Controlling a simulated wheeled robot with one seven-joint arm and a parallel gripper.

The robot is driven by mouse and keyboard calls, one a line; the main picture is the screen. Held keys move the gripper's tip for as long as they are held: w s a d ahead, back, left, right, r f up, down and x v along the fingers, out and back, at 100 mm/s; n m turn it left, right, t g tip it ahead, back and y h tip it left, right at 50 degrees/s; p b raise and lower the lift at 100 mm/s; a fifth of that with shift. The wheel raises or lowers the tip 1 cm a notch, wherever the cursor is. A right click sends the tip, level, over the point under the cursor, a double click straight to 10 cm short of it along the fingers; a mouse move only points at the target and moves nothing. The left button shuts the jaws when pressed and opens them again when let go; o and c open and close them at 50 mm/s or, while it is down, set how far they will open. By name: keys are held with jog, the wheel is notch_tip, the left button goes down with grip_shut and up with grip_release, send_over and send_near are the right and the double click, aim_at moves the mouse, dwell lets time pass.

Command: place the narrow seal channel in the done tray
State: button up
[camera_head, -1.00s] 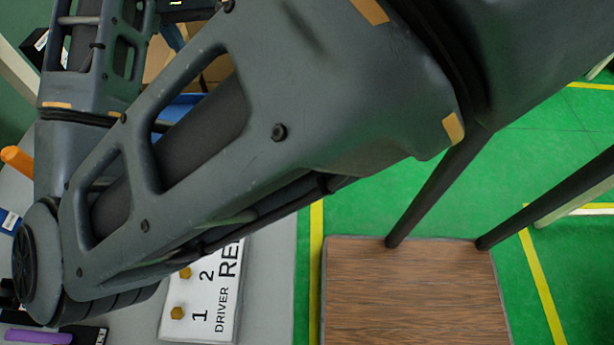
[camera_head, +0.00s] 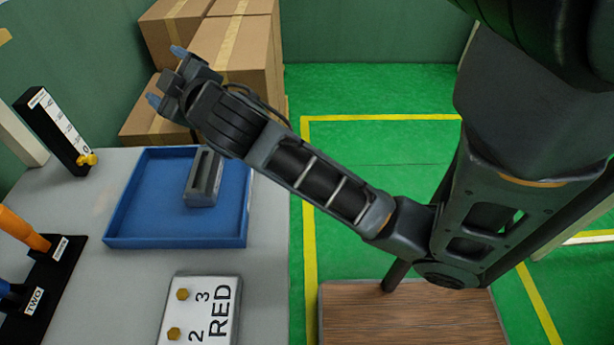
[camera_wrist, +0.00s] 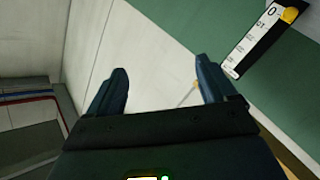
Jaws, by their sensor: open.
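A grey slotted block (camera_head: 203,180), which looks like the seal channel, lies inside the blue tray (camera_head: 178,242), near its right side. I cannot tell from its look alone whether it is the narrow one. The blue tray sits on the grey table; no label on it can be read. My gripper (camera_head: 165,74) is raised above and beyond the tray's far edge, apart from the block. In the wrist view my gripper (camera_wrist: 163,88) has its two blue fingers spread with nothing between them. My wrist hides the tray's far right corner.
Cardboard boxes (camera_head: 240,50) stand behind the table. A black gauge (camera_head: 55,130) with a yellow knob is at the table's far left. A black holder (camera_head: 50,285) with orange and blue handles is at left. A white RED plate (camera_head: 200,312) lies in front.

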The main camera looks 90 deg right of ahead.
jog(key=s+a+f+n+y, duration=0.1)
jog(key=a+f, duration=0.1)
jog(key=a, duration=0.1)
jog(key=s+a+f+n+t+y, duration=0.1)
jog(key=s+a+f+y, duration=0.1)
jog(key=a, duration=0.1)
jog(key=s+a+f+n+t+y, duration=0.1)
jog(key=a+f+n+y, duration=0.1)
jog(key=a+f, duration=0.1)
jog(key=shift+s+a+f, duration=0.1)
jog(key=shift+s+a, duration=0.05)
jog(key=shift+a, duration=0.2)
jog(key=s+a+f+y, duration=0.1)
jog(key=s+a+y, duration=0.1)
jog(key=s+a, duration=0.1)
jog(key=s+a+f+y, duration=0.2)
jog(key=s+a, duration=0.2)
jog(key=a, duration=0.1)
jog(key=s+a+f+y, duration=0.1)
jog(key=s+a+y, duration=0.1)
jog(key=s+a, duration=0.1)
jog(key=shift+s+a+f+t, duration=0.15)
jog(key=shift+s+a+t, duration=0.2)
jog(key=shift+a, duration=0.2)
jog(key=s+a+r+m+y, duration=0.1)
jog(key=s+a+r+m, duration=0.1)
jog(key=s+a, duration=0.4)
jog(key=shift+s+a+m, duration=0.4)
jog(key=shift+s, duration=0.85)
